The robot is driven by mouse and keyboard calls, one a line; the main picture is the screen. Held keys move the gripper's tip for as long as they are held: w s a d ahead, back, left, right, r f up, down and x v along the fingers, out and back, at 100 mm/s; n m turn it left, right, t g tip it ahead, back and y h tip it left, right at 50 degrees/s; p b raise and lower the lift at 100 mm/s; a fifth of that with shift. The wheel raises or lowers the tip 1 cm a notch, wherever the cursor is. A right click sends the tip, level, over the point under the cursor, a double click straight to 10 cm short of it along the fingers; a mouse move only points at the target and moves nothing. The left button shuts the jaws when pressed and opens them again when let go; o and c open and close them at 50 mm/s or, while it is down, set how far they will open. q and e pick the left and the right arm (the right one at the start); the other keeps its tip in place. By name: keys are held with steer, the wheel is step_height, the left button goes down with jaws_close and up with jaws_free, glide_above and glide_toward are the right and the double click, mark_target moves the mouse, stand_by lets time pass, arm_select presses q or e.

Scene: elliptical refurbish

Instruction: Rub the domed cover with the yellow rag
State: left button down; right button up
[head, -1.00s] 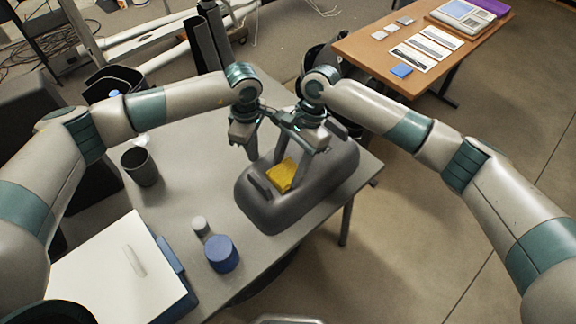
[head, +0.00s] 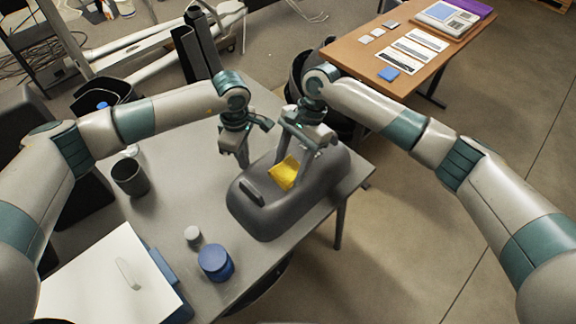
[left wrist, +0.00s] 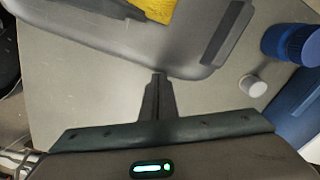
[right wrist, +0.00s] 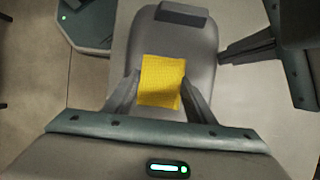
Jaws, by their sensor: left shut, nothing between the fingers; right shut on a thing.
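The grey domed cover (head: 300,205) lies on the grey table, with a dark handle at its near end. The yellow rag (head: 284,173) is on top of the cover, and it also shows in the right wrist view (right wrist: 161,82). My right gripper (head: 290,172) is shut on the rag and holds it at the cover's top. Whether the rag presses on the surface is hard to tell. My left gripper (head: 243,163) is shut and empty just left of the cover, apart from it. In the left wrist view its closed fingers (left wrist: 158,78) point at the cover's edge.
A dark cup (head: 131,178), a small white-capped item (head: 192,235) and a blue jar (head: 215,262) stand on the table (head: 185,195) left of the cover. A white-topped blue box (head: 110,275) is at the near left. A brown table (head: 365,55) stands behind right.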

steer(key=shift+d, duration=0.1)
arm_select(q)
steer(key=shift+w, duration=0.1)
arm_select(e)
steer(key=shift+w+r, duration=0.1)
steer(key=shift+r, duration=2.85)
arm_select(q)
steer(key=shift+r, duration=0.1)
